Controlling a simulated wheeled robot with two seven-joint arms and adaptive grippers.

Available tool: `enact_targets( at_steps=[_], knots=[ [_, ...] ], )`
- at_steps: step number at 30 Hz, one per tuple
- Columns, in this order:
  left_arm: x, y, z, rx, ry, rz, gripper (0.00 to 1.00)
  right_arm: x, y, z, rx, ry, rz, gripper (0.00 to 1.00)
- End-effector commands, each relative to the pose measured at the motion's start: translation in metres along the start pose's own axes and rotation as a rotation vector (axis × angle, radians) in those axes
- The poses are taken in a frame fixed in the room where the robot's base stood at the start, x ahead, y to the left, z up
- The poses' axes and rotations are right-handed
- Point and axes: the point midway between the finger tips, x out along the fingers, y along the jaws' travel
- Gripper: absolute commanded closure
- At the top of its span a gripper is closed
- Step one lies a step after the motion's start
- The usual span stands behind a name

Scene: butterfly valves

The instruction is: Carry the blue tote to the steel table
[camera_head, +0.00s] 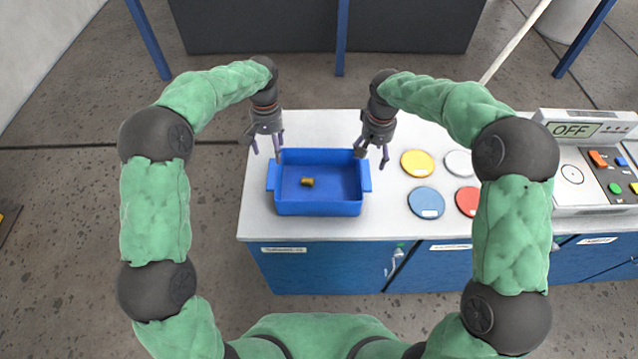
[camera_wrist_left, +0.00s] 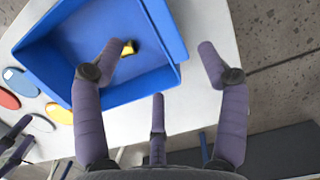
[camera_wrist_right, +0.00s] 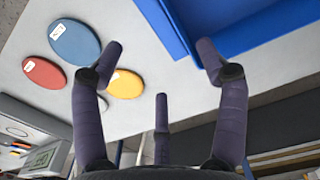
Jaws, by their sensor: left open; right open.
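The blue tote (camera_head: 318,208) stands upright on a white-topped bench with a small brass-coloured part (camera_head: 307,182) inside. It has a handle ledge on its left and right sides. My left gripper (camera_head: 265,150) is open and empty above the tote's back left corner; the tote also shows in the left wrist view (camera_wrist_left: 60,85). My right gripper (camera_head: 372,155) is open and empty near the tote's back right corner; the tote's edge shows in the right wrist view (camera_wrist_right: 168,28). I cannot tell whether any finger touches the tote. I cannot identify a steel table.
Yellow (camera_head: 417,163), white (camera_head: 459,163), blue (camera_head: 426,202) and red (camera_head: 468,200) discs lie right of the tote. A device with an OFF display (camera_head: 572,130) stands further right. The white bench top (camera_head: 310,125) has blue cabinets (camera_head: 325,270) below. Dark panels stand behind.

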Motion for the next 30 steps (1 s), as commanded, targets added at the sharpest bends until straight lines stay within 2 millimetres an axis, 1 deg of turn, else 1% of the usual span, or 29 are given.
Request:
enact_targets(
  at_steps=[5,15,18,24,30],
  knots=[
    [0.022,-0.001,0.001,0.0,-0.005,0.0,0.26,0.023,0.0,0.001,-0.001,-0.006,0.001,0.26],
    [0.078,0.0,0.001,0.0,-0.005,-0.001,0.26,0.078,0.0,0.001,0.0,-0.004,0.0,0.26],
    [0.089,0.0,0.001,-0.001,-0.003,0.0,0.26,0.09,0.0,0.001,0.001,-0.003,0.0,0.26],
    [0.103,0.0,0.001,0.0,-0.002,0.0,0.26,0.103,0.0,0.001,0.0,-0.002,0.0,0.26],
    [0.105,0.0,0.001,0.0,-0.001,0.0,0.26,0.105,0.0,0.0,0.0,-0.001,0.0,0.26]
  ],
)
